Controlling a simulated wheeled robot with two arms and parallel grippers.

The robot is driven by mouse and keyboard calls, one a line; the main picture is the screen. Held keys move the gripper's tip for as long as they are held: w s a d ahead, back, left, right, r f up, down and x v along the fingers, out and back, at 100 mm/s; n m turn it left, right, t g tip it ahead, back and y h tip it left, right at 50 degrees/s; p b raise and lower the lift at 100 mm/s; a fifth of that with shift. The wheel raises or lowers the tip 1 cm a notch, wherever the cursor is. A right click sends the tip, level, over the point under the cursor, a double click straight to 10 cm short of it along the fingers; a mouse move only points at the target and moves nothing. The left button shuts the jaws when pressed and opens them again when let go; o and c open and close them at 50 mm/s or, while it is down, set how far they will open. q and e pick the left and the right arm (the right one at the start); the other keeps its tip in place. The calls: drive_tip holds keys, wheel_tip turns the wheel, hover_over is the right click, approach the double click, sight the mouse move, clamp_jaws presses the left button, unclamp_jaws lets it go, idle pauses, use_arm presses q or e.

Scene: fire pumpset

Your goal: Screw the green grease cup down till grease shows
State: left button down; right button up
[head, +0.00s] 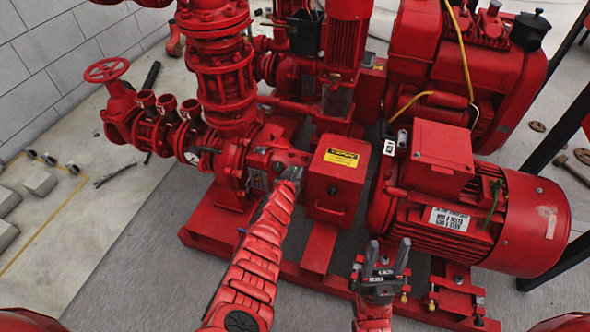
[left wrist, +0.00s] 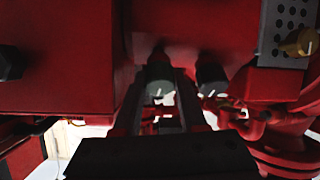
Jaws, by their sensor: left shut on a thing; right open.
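My left gripper (head: 291,174) reaches to the red pump's bearing housing, left of the red coupling guard (head: 335,180). In the left wrist view its fingers (left wrist: 162,100) are closed around a dull grey-green cap, which looks like the green grease cup (left wrist: 160,78). The cup sits upright under dark red metal. A second, darker cap (left wrist: 211,74) stands just right of the fingers. The gripper hides the cup in the head view. No grease can be made out in the dim wrist view. My right gripper (head: 385,262) is open and empty in front of the motor.
The red electric motor (head: 520,225) with its label stands at right. Red valves and pipes (head: 215,75) rise at left, with a handwheel (head: 107,70). A perforated grey plate (left wrist: 288,35) and a brass fitting (left wrist: 301,42) are close by.

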use_arm(q)
drive_tip(key=shift+a+m+h+p, duration=0.15)
drive_tip(key=shift+m+h+p, duration=0.35)
drive_tip(key=shift+m, duration=0.7)
drive_tip(key=m+h, duration=0.1)
drive_tip(key=m, duration=0.2)
drive_tip(key=shift+g, duration=0.4)
drive_tip(key=shift+m+h+b, duration=0.4)
drive_tip(key=shift+m, duration=0.3)
drive_tip(key=m+b, duration=0.1)
drive_tip(key=m, duration=0.1)
drive_tip(key=m+g+h, duration=0.1)
drive_tip(key=shift+f+m+b, duration=0.2)
drive_tip(key=shift+m+b, duration=0.2)
drive_tip(key=shift+s+d+m+g+h+b, duration=0.15)
drive_tip(key=shift+m+g+b, duration=0.3)
drive_tip(key=shift+m, duration=0.3)
drive_tip(key=shift+w+d+m+g+h+b, duration=0.15)
drive_tip(key=shift+m+g+b, duration=0.25)
drive_tip(key=shift+m, duration=0.35)
drive_tip(key=shift+s+a+r, duration=0.1)
drive_tip(key=shift+a, duration=0.05)
drive_tip(key=shift+c, duration=2.3)
unclamp_jaws()
